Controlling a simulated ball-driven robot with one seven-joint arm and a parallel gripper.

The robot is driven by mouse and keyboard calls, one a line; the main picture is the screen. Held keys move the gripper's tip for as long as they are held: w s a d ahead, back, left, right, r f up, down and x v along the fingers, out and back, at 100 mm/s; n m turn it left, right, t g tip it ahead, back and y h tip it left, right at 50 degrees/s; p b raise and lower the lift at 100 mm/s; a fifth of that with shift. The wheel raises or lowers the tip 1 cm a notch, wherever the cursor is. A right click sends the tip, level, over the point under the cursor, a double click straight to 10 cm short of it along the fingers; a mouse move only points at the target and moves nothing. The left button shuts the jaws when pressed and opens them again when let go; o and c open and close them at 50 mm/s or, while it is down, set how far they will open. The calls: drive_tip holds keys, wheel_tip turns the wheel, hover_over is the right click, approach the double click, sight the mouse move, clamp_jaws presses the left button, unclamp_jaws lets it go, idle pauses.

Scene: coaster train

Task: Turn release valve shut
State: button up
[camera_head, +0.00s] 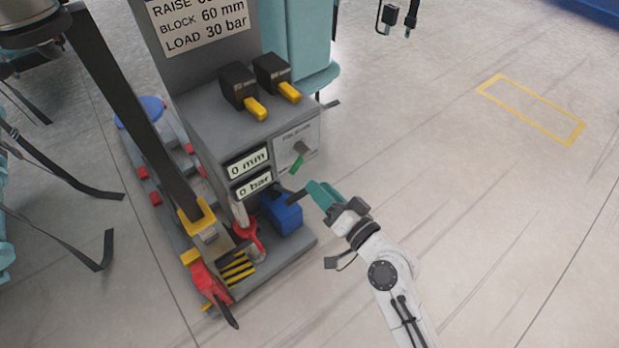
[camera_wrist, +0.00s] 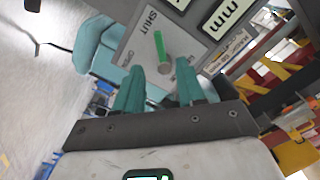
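The release valve (camera_head: 301,150) is a grey stem with a green handle on a pale plate (camera_head: 312,138) on the right face of the grey pump console. In the head view the handle hangs down-left. In the wrist view the valve (camera_wrist: 163,65) shows its green end near the word SHUT; OPEN is lower left on the plate. I cannot tell if the handle lines up exactly with either word. My gripper (camera_head: 310,190) has teal fingers and is just below and right of the valve. In the wrist view my gripper (camera_wrist: 159,75) is open, its fingers either side of the stem in the picture, with nothing visibly held.
The grey console (camera_head: 215,120) carries two black levers with yellow handles and displays reading 0 mm and 0 bar. A blue block (camera_head: 283,213) and a red jack part (camera_head: 248,240) sit on its base. Floor to the right is clear.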

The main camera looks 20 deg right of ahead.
drive_tip(key=shift+v, duration=1.6)
drive_tip(key=s+d+f+n+g+h, duration=0.1)
drive_tip(key=s+d+f+n+g, duration=0.1)
drive_tip(key=s+f+n+g, duration=0.6)
drive_tip(key=s+d+f+m+g+h, duration=0.15)
drive_tip(key=s+d+g, duration=0.25)
drive_tip(key=s, duration=0.4)
drive_tip(key=s+d+f+m+g+h, duration=0.1)
drive_tip(key=s+d+g+h, duration=0.25)
drive_tip(key=s, duration=0.45)
wheel_tip(320, 180, up, 24)
drive_tip(key=p, duration=2.4)
drive_tip(key=shift+s+d+g, duration=0.2)
drive_tip(key=shift+s+g, duration=0.15)
drive_tip(key=shift+s, duration=0.05)
